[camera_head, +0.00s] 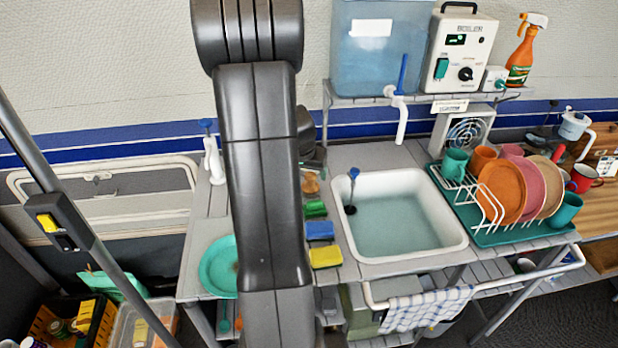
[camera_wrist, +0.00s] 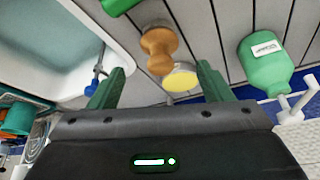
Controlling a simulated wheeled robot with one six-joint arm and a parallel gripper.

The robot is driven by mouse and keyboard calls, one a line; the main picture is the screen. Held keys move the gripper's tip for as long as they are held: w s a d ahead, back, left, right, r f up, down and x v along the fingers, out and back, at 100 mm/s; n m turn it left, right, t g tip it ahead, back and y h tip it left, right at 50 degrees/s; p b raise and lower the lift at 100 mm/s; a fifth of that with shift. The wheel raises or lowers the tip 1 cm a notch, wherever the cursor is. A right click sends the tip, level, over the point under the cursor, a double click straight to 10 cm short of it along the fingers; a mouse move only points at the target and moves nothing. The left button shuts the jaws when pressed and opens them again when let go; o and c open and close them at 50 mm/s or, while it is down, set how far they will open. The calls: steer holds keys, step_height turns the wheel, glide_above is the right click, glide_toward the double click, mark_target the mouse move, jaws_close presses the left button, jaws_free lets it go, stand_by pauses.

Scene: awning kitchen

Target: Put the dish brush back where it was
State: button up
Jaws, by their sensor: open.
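A small wooden knob-shaped piece (camera_wrist: 159,50), which looks like the dish brush, is on the grey slatted counter beside the sink. A pale yellow round part (camera_wrist: 181,78) shows next to it; I cannot tell whether they are joined. In the head view, a brown piece (camera_head: 310,184) shows left of the sink, partly behind my arm. My gripper (camera_wrist: 160,72) is open in the wrist view, its green fingers apart on either side of the wooden piece and yellow part. Nothing is visibly gripped. The head view does not show my fingertips clearly.
The white sink (camera_head: 408,220) holds water and a blue-topped item (camera_head: 353,174). Green (camera_head: 315,209), blue (camera_head: 319,231) and yellow (camera_head: 325,256) sponges line its left side. A green bottle (camera_wrist: 265,68) stands near my right finger. A full dish rack (camera_head: 478,228) is right.

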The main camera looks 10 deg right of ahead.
steer(key=shift+v, duration=2.25)
